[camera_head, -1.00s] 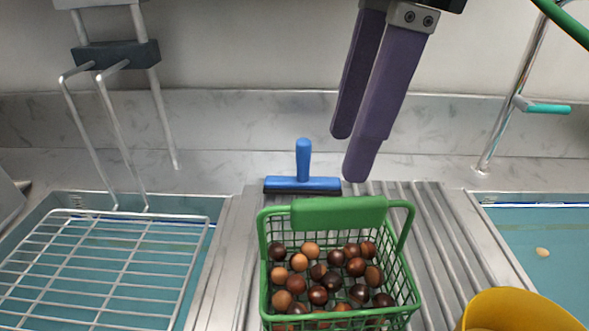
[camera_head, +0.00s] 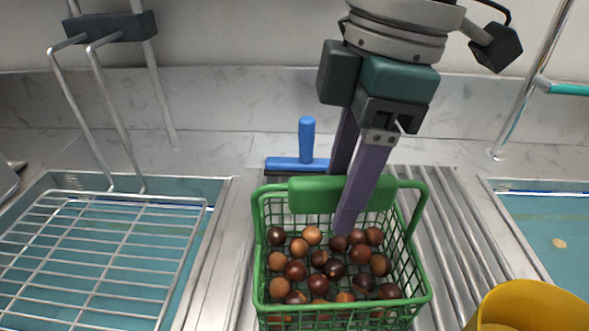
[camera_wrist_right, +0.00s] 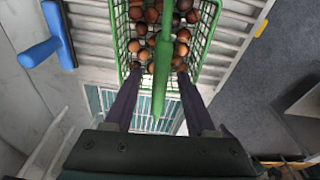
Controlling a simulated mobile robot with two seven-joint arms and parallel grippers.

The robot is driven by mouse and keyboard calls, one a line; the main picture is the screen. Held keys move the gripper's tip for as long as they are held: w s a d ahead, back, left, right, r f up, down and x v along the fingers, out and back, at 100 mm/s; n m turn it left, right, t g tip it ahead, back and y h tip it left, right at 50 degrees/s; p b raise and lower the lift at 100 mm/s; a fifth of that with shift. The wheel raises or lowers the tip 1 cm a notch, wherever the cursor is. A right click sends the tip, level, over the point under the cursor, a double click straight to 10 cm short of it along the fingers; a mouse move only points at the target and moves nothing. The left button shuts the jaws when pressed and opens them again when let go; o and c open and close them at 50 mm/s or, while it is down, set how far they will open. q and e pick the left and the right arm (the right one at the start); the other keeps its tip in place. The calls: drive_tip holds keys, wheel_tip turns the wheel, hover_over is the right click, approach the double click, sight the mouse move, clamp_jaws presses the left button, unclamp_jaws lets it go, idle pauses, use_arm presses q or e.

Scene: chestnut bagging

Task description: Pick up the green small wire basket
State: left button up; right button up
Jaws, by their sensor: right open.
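The green small wire basket (camera_head: 420,290) stands on the ribbed metal drainboard, filled with several brown chestnuts (camera_head: 318,283). Its raised green handle (camera_head: 305,194) crosses the far side. My right gripper (camera_head: 345,205) is open and points down at the handle. One purple finger is in front of the handle, over the basket; the other is partly hidden behind it. In the right wrist view the handle (camera_wrist_right: 162,75) runs between the two spread fingers (camera_wrist_right: 160,98), and neither clearly touches it. My left gripper is not in view.
A blue squeegee (camera_head: 306,145) lies behind the basket near the wall. A wire rack (camera_head: 90,255) spans the left sink. A yellow container (camera_head: 530,305) stands at the front right, beside the right sink (camera_head: 550,235).

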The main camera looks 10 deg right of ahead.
clamp_jaws()
idle(0.4)
idle(1.0)
